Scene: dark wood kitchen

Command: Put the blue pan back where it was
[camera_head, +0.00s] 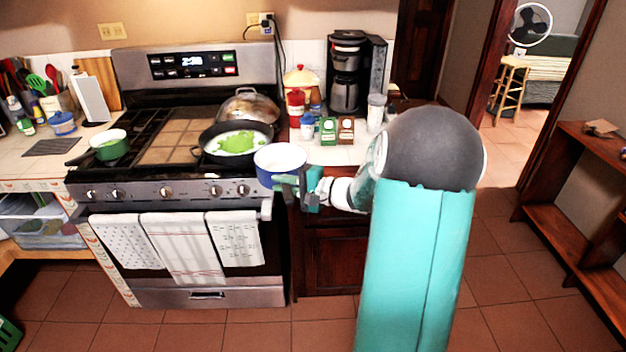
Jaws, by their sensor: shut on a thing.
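The blue pan (277,163) has a white inside and hangs level at the front right corner of the stove, by the counter edge. My gripper (294,186) is shut on it at its near right side; the grasped part is mostly hidden by the fingers. The pan overlaps the counter edge in the picture, and I cannot tell whether it touches anything. My arm reaches in from the right.
The stove (180,192) holds a green pot (110,147) at the left, a black pan (212,158) with green contents and a lidded pan (249,104). A coffee maker (347,75), canisters and small boxes crowd the right counter (340,155). Floor in front is clear.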

